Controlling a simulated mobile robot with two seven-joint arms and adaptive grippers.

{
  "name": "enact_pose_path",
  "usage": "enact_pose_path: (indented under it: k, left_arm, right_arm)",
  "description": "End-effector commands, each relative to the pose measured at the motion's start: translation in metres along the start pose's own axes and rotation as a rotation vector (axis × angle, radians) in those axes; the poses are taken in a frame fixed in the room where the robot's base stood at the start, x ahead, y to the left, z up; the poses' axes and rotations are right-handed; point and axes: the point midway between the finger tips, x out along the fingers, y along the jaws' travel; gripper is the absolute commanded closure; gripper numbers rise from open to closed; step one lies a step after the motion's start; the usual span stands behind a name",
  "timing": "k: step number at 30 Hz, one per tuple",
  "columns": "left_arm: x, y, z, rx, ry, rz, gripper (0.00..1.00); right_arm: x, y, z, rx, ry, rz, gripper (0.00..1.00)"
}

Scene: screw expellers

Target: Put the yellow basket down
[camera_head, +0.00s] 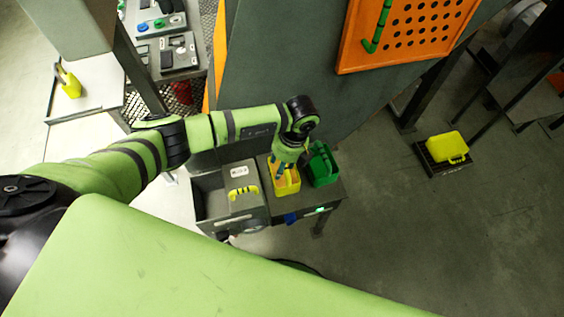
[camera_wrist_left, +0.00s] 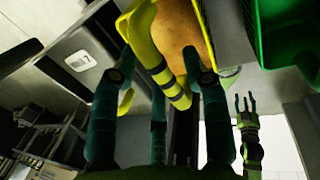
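The yellow basket (camera_head: 287,181) stands on or just above a small dark table, beside the green basket (camera_head: 322,165). My left gripper (camera_head: 288,160) reaches down over the yellow basket. In the left wrist view, the yellow basket (camera_wrist_left: 224,75) is close at the top, with a brownish mass inside. Its yellow handle (camera_wrist_left: 154,60), with dark bands, passes between the fingers of my left gripper (camera_wrist_left: 160,62). The fingers look apart; whether they press on the handle is unclear. My right gripper (camera_wrist_left: 245,104) shows small at the right of the wrist view, fingers spread and empty.
The dark table (camera_head: 333,196) is narrow, with a grey machine (camera_head: 235,209) with a yellow handle on its left. A large grey panel (camera_head: 320,60) rises behind. A yellow case (camera_head: 448,147) lies on a low black stand to the right. Floor is free in front.

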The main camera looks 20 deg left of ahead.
Motion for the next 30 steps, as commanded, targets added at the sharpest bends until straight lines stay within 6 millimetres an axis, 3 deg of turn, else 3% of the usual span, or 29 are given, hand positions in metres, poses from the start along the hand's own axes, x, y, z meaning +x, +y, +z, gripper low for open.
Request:
enact_pose_path:
  k: [5, 8, 21, 30]
  left_arm:
    - [-0.007, 0.000, 0.000, 0.000, -0.001, -0.002, 0.54]
    - [-0.021, 0.000, 0.001, 0.001, -0.001, -0.004, 0.54]
    - [-0.107, 0.000, 0.001, 0.000, -0.002, -0.003, 0.54]
    - [-0.123, 0.001, 0.000, 0.000, 0.000, 0.000, 0.54]
  right_arm:
    - [-0.003, -0.001, -0.001, 0.001, 0.001, -0.001, 0.54]
    - [-0.002, -0.001, -0.001, 0.001, 0.001, -0.001, 0.54]
    - [0.005, 0.000, 0.000, 0.002, 0.001, 0.000, 0.54]
    - [0.006, -0.001, 0.000, 0.002, 0.001, 0.000, 0.54]
